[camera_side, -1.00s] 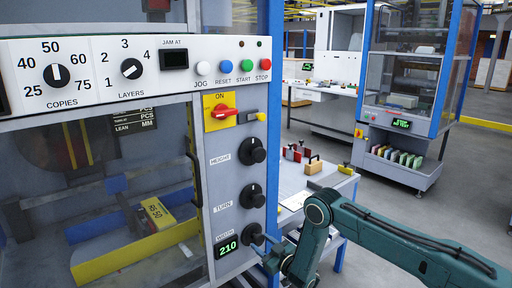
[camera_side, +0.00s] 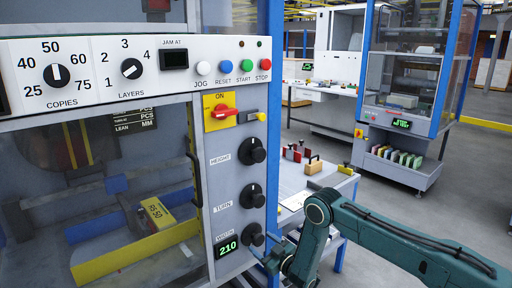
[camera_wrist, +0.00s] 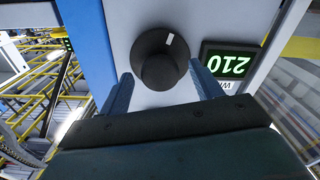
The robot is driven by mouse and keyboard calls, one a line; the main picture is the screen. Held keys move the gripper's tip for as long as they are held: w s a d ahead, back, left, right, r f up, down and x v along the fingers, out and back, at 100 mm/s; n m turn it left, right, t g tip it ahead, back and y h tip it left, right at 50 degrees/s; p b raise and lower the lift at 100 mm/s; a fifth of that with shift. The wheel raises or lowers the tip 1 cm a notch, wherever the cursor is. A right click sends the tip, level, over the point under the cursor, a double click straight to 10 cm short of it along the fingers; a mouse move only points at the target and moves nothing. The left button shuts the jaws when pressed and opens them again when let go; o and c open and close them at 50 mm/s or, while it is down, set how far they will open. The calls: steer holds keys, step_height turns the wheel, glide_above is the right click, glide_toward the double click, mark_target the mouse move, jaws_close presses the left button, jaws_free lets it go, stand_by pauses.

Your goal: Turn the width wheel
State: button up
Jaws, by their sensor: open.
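The width wheel (camera_side: 252,234) is the lowest of three black knobs on the grey panel, beside a green display reading 210 (camera_side: 228,246). In the wrist view the wheel (camera_wrist: 159,58) is round and black with a white pointer mark, and the display (camera_wrist: 231,65) appears upside down. My gripper (camera_side: 268,257) is just below and right of the wheel in the side view. In the wrist view my gripper (camera_wrist: 161,82) is open, with one blue finger on each side of the wheel. Gaps show between the fingers and the wheel, and they look apart from it.
The turn knob (camera_side: 252,196) and height knob (camera_side: 252,151) sit above on the same panel. A red switch (camera_side: 221,112) is higher up. A blue post (camera_wrist: 88,50) runs close beside the wheel. A small table (camera_side: 315,180) with blocks stands behind.

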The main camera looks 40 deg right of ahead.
steer(key=shift+s, duration=0.2)
steer(key=shift+s+f, duration=0.1)
steer(key=shift+s, duration=1)
steer(key=s, duration=1.1)
